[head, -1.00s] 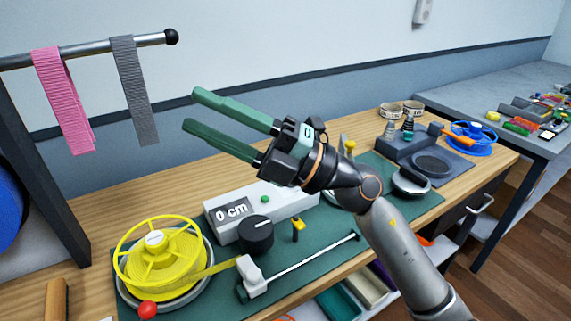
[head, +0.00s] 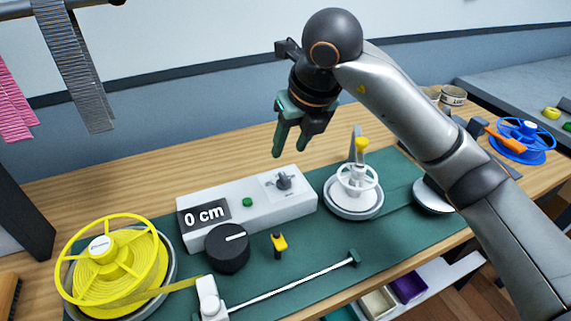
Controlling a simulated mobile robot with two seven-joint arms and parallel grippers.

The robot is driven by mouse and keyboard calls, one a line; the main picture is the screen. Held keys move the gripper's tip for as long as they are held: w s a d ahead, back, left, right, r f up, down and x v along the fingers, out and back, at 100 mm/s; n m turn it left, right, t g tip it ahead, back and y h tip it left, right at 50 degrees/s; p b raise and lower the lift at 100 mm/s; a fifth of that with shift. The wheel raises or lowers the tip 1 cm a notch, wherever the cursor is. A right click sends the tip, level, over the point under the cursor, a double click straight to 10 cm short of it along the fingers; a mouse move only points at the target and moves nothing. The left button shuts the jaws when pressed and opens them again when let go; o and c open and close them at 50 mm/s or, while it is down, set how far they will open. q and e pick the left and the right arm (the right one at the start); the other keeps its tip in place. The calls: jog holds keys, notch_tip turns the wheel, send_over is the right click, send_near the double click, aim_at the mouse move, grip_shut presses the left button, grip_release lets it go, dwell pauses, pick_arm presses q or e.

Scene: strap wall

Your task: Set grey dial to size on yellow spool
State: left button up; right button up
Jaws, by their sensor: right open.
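A dark grey round dial (head: 228,250) with a white mark stands on the green mat in front of a white box (head: 262,212). The box's display (head: 204,214) reads "0 cm". A smaller grey knob (head: 284,182) sits on the box's right part. The yellow spool (head: 112,262) lies at the left on a round grey base; its white hub label (head: 101,247) is too small to read. My right gripper (head: 290,150) is open and empty, pointing down above and behind the white box, apart from both dial and knob. My left gripper is not in view.
A white spool (head: 356,182) stands right of the box. A yellow-topped peg (head: 279,244) and a white rod (head: 290,282) lie in front. Pink (head: 12,105) and grey (head: 75,65) straps hang at upper left. A blue spool (head: 522,140) is far right.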

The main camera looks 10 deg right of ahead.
aim_at(284, 176)
jog(key=shift+h, duration=0.3)
jog(key=x, duration=1.2)
jog(key=shift+w+d+f, duration=0.1)
jog(key=shift+w+d, duration=0.1)
jog(key=shift+d, duration=0.25)
grip_shut()
